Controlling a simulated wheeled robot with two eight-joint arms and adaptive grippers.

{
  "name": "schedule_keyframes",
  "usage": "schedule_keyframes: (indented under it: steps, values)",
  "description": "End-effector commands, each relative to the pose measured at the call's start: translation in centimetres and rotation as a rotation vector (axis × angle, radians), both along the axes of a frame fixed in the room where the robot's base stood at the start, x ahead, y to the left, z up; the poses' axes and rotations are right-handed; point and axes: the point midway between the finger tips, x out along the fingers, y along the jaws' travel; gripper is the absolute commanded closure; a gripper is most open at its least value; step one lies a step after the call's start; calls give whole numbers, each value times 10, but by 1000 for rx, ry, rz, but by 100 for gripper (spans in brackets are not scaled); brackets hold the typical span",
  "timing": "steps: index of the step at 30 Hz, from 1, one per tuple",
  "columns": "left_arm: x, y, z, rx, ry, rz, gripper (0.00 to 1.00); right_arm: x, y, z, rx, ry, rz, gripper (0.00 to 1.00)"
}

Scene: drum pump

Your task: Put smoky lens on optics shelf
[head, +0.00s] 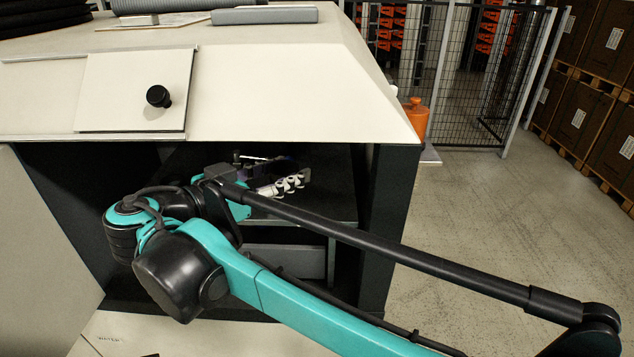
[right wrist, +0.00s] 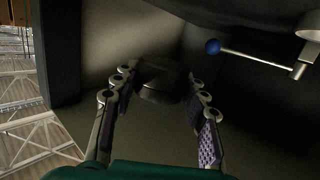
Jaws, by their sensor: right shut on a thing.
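My right gripper (head: 280,186) reaches into the dark open compartment under the pale machine top. In the right wrist view, its two fingers (right wrist: 160,84) stand on either side of a dark, round, disc-like piece (right wrist: 160,92), which looks like the smoky lens. The gripper is shut on it. In the head view the lens cannot be made out behind the fingers and in the shade. A dark shelf (head: 325,207) lies below the gripper inside the compartment; I cannot tell whether it is the optics shelf or whether the lens touches it. My left gripper is not in view.
A lever with a blue ball (right wrist: 213,47) sticks out close to the right finger. A dark post (head: 394,215) bounds the compartment on the right. A grey drawer-like box (head: 285,261) sits below the shelf. The sloping pale hood (head: 290,95) overhangs the opening.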

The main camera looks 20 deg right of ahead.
Motion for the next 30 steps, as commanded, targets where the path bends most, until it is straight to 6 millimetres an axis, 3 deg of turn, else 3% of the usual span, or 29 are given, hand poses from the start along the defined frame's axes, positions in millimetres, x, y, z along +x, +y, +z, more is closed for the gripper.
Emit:
schedule_keyframes:
  steps: [3,10,25,30]
  values:
    - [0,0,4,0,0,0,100,17,-28,1,1,-1,-5,88]
    - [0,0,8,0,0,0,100,44,-67,1,0,0,-4,88]
    - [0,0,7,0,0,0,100,44,-65,-63,0,0,1,88]
    - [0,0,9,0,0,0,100,46,-68,-70,-1,-1,2,88]
